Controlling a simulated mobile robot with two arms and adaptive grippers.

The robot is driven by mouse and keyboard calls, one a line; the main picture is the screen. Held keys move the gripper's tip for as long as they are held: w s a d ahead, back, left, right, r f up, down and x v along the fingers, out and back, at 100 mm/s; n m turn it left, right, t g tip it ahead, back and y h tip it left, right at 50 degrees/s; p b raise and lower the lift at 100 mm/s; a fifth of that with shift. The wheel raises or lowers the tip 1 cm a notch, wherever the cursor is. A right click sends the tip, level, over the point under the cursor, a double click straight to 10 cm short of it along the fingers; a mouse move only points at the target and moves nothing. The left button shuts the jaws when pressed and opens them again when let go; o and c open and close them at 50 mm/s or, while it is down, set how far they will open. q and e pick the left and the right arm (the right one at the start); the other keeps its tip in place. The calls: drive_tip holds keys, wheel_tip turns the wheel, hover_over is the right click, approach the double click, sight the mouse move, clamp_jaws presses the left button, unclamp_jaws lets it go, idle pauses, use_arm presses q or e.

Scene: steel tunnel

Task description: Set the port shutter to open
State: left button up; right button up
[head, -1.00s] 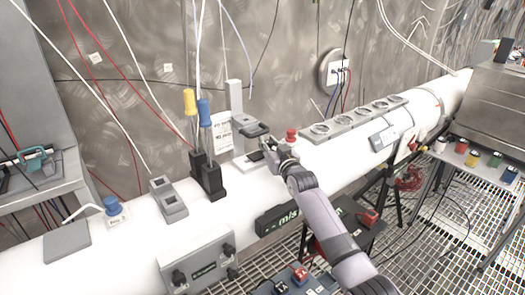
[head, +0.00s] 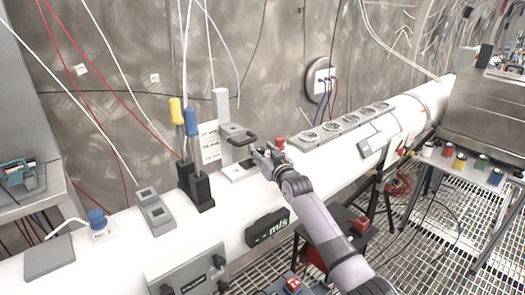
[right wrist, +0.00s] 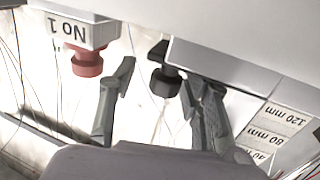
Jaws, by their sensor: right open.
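The port shutter is a pale upright post (head: 221,104) on the white pipe, with a grey sliding block (head: 232,130) partway up. A dark handle (head: 243,138) sticks out from the block towards me. My right gripper (head: 264,155) is open and empty, just below and right of the handle. In the right wrist view, the gripper (right wrist: 160,100) has its fingers apart, with a black knob-like handle (right wrist: 165,78) seen in the gap between them. I cannot tell if they touch it. Labels (right wrist: 290,118) with millimetre marks show beside the right finger. My left gripper is out of view.
A red knob (right wrist: 87,62) on a block marked No 1 is close beside the left finger. Yellow-handled (head: 175,112) and blue-handled (head: 190,123) levers stand left of the shutter. A row of round ports (head: 342,124) lies to the right. Cables hang along the wall.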

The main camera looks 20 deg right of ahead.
drive_tip(key=shift+s, duration=0.1)
drive_tip(key=s+d, duration=0.1)
drive_tip(key=s, duration=1)
drive_tip(key=shift+s, duration=0.4)
drive_tip(key=shift+f, duration=0.1)
